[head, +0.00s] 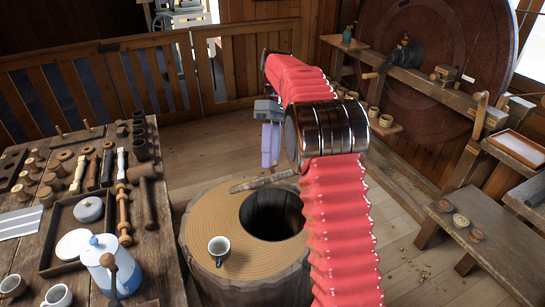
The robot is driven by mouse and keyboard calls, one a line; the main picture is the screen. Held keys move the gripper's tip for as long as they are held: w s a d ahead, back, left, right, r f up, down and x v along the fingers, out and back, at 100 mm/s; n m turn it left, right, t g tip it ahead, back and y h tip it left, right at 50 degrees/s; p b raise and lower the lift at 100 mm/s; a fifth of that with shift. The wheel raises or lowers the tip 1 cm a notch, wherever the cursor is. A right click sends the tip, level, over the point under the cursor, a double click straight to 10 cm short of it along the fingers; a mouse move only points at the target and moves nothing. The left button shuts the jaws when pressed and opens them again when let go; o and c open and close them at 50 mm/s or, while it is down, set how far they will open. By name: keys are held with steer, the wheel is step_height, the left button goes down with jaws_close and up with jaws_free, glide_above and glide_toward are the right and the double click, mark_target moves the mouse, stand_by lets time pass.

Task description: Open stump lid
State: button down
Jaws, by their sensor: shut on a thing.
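The stump (208,225) stands on the floor in the middle of the head view, with a round dark opening (268,212) in its top. The stump lid (262,182) shows as a thin grey-brown slab, nearly edge-on, at the back rim of the opening and off it. My gripper (270,158), with lavender fingers, points down just above the lid and is shut on it. The grip point itself is too small to make out. My red arm hides the right side of the stump and perhaps part of the lid.
A workbench (165,200) at the left holds wooden tools, a coffee pot (108,262) and cups. A low bench (490,240) stands at the right. The floor behind the stump is clear.

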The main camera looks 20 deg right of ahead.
steer(key=shift+f, duration=0.1)
steer(key=c, duration=1.4)
jaws_free()
steer(key=shift+c, duration=0.2)
